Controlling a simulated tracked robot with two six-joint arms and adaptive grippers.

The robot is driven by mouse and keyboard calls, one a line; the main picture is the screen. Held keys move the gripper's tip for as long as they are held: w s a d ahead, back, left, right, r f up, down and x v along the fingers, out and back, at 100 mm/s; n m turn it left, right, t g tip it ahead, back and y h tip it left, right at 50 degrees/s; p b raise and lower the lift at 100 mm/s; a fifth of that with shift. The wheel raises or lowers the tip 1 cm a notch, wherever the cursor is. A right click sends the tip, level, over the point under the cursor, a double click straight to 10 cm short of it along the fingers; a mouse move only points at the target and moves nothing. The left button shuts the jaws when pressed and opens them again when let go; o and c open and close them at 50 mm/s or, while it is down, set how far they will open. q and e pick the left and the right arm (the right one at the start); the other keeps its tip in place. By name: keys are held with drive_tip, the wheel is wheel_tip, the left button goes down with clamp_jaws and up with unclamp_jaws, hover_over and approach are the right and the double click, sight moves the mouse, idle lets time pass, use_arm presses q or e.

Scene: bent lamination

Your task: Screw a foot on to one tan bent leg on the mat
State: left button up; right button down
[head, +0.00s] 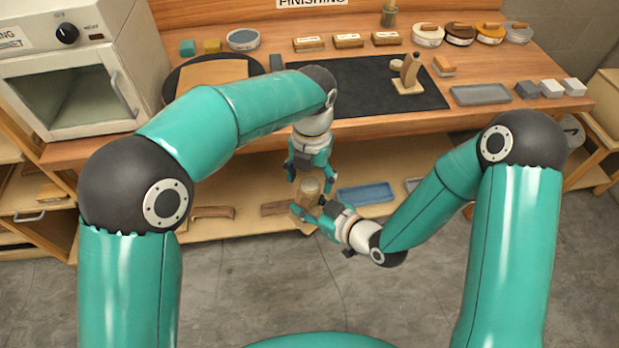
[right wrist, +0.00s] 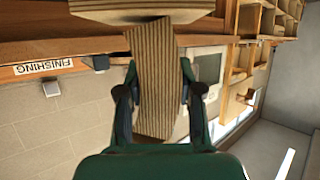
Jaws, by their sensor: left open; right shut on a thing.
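A tan bent leg (head: 302,210) with striped laminations is held in the air in front of the bench. My right gripper (head: 324,212) is shut on it; in the right wrist view its fingers are on both sides of the leg (right wrist: 153,85). A round pale end shows at its top in the head view; I cannot tell whether this is a foot. My left gripper (head: 310,177) is open just above that end, pointing down.
On the bench, a grey tray (head: 480,94), small blocks and several round tins (head: 460,33) stand to the right. A white oven (head: 70,75) stands at the left. A blue tray (head: 365,194) lies on the shelf below. The floor in front is clear.

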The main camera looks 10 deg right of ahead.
use_arm(q)
drive_tip(key=shift+r, duration=1.85)
drive_tip(key=shift+c, duration=0.4)
